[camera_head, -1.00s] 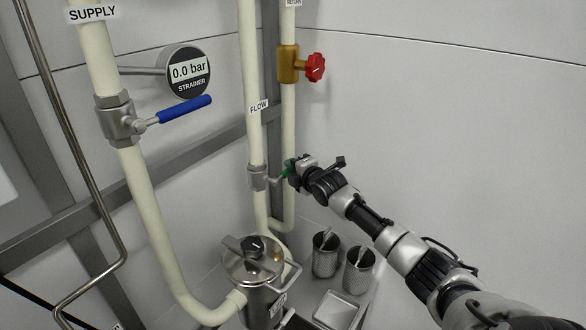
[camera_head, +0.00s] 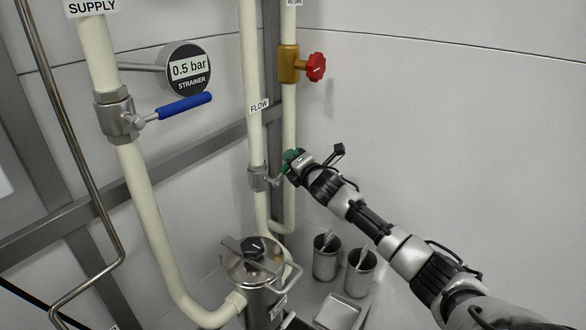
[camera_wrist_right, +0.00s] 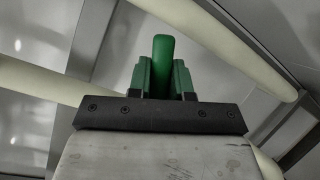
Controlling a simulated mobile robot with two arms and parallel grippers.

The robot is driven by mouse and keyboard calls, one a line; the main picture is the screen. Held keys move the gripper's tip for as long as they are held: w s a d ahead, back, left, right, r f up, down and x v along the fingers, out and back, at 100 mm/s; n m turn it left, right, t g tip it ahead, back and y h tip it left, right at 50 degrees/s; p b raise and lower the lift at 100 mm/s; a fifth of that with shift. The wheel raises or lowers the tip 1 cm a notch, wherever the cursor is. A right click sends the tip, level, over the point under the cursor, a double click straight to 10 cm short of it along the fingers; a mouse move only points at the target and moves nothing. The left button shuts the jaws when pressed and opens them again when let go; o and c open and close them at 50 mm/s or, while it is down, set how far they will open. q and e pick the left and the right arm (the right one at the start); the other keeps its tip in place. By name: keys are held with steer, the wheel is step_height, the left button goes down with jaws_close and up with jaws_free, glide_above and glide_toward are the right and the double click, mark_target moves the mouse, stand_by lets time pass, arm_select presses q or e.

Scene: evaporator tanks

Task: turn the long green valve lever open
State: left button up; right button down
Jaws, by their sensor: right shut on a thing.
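The green valve lever (camera_head: 285,169) belongs to the metal valve (camera_head: 259,178) on the cream pipe labelled FLOW. It points right and up from the valve body, and its outer part is hidden by my right gripper (camera_head: 293,162). In the right wrist view the lever (camera_wrist_right: 163,50) stands between the two green fingers of my right gripper (camera_wrist_right: 163,76), which is shut on it. My left gripper is in neither view.
A blue lever (camera_head: 184,106) sits on the SUPPLY pipe at left. The strainer gauge (camera_head: 188,70) reads 0.5 bar. A red knob (camera_head: 316,67) is above my right gripper. A lidded strainer (camera_head: 253,262) and mesh baskets (camera_head: 327,257) stand below. The right wall side is clear.

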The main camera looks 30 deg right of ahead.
mark_target(286, 165)
steer(key=r+n+b, duration=0.1)
steer(key=a+r+n+t+b, duration=0.1)
steer(key=n, duration=0.1)
steer(key=shift+s+a+n+t+b, duration=0.2)
steer(key=shift+s+n+t+b, duration=0.1)
steer(key=n+b, duration=0.1)
steer(key=a+r+n+t+y+b, duration=0.1)
steer(key=n, duration=0.1)
steer(key=shift+s+a, duration=0.15)
steer(key=shift+s, duration=0.15)
steer(key=n+b, duration=0.1)
steer(key=a+n+y+b, duration=0.1)
steer(key=a+r+n+t+b, duration=0.1)
steer(key=n, duration=0.1)
steer(key=shift+s+r, duration=0.1)
steer(key=shift+s, duration=0.3)
steer(key=shift+s+a+r+n+t+y+b, duration=0.15)
steer(key=shift+a+n+y+b, duration=0.35)
steer(key=shift+n, duration=0.35)
steer(key=shift+s+a+r+n+t+y+b, duration=0.1)
steer(key=shift+s+a+n+y+b, duration=0.1)
steer(key=shift+a+n+y+b, duration=0.5)
steer(key=shift+s+a+r+n+t+y+b, duration=0.15)
steer(key=shift+n+b, duration=0.3)
steer(key=shift+n, duration=0.6)
steer(key=shift+y, duration=0.25)
steer(key=c, duration=1)
jaws_free()
steer(key=shift+d, duration=0.1)
steer(key=shift+c, duration=0.2)
